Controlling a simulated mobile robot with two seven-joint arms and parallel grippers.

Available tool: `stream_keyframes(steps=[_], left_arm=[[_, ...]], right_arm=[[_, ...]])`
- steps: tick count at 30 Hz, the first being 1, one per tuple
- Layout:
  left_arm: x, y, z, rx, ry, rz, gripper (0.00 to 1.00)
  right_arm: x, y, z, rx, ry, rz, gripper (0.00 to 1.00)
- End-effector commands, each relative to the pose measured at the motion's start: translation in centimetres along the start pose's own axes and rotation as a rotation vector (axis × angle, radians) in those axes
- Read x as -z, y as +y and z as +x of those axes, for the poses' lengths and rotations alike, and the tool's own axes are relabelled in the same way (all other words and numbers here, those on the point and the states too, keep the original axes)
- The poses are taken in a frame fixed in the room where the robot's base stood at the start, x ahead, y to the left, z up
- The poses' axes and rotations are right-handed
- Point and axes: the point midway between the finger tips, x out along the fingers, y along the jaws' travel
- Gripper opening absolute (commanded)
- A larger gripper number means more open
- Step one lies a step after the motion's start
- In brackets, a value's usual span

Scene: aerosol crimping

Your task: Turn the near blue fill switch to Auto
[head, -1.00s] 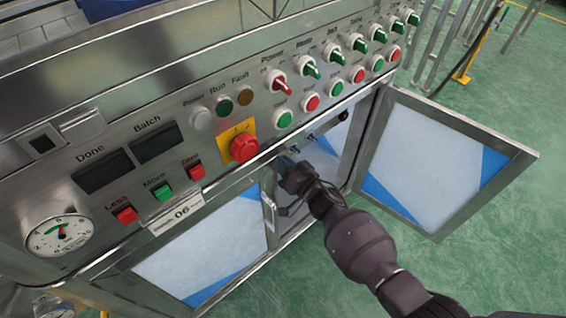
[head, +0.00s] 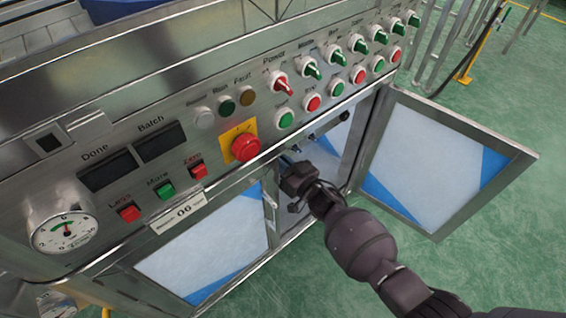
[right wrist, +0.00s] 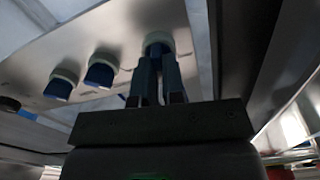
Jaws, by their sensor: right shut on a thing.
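In the right wrist view, a blue switch in a pale round collar (right wrist: 158,42) stands on a metal panel. The fingers of my right gripper (right wrist: 157,82) are closed around its blue knob, which they mostly hide. Its setting cannot be read. Two more blue switches, a middle one (right wrist: 100,70) and a farther one (right wrist: 61,85), sit free to the left in a row. In the head view my right gripper (head: 287,160) reaches in under the front panel's lower edge, by the open cabinet. The held switch is hidden there. My left gripper is not in view.
Above my right gripper is a red emergency stop (head: 245,147). A red Power switch (head: 281,87) and several green switches line the panel. An open glazed door (head: 447,165) stands right of my arm. Green floor is free in front.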

Motion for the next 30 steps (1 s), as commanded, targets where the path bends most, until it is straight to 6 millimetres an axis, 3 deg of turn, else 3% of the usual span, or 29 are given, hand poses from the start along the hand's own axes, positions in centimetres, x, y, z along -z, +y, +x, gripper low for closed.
stream_keyframes(steps=[5, 6, 11, 22, 30], left_arm=[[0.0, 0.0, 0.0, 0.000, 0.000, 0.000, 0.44], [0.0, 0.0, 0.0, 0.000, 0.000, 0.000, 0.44], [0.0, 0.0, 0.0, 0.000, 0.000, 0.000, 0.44], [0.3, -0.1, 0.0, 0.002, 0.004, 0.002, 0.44], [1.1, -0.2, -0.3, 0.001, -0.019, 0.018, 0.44]], right_arm=[[-0.2, 0.0, -0.1, -0.001, -0.003, 0.001, 0.00], [-0.2, 0.0, -0.1, -0.001, -0.003, 0.001, 0.11], [-0.1, 0.0, -0.1, -0.001, -0.002, 0.001, 0.35], [0.0, 0.0, -0.5, -0.001, -0.001, 0.001, 0.35], [0.5, 0.1, -3.8, 0.000, 0.003, -0.003, 0.35]])
